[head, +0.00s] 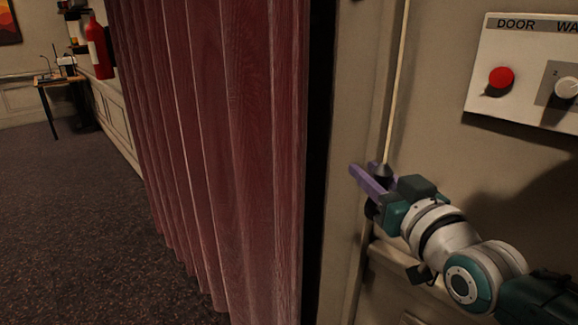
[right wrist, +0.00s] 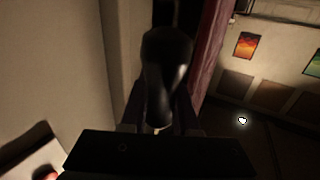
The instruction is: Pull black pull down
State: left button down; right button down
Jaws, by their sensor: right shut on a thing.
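The black pull (head: 381,169) hangs at the lower end of a pale cord (head: 397,95) beside the wall. My right gripper (head: 372,181), with purple fingers, is shut on the pull; the fingers hide part of it. In the right wrist view the black pull (right wrist: 167,80) fills the middle, dark and glossy, between the dark fingers (right wrist: 160,115). The cord runs nearly straight up from the pull, leaning slightly right. My left gripper is in neither view.
A red pleated curtain (head: 215,140) hangs left of the cord, with a dark gap at its edge. A wall panel (head: 520,65) marked DOOR, with a red button (head: 501,77) and a white knob (head: 567,87), is at upper right. Open carpet (head: 85,220) lies left.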

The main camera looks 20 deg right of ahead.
jog(key=c, duration=0.6)
grip_release()
jog(key=shift+c, duration=0.2)
jog(key=s, duration=0.3)
jog(key=s+p, duration=0.1)
jog(key=s, duration=0.6)
jog(key=shift+a, duration=0.4)
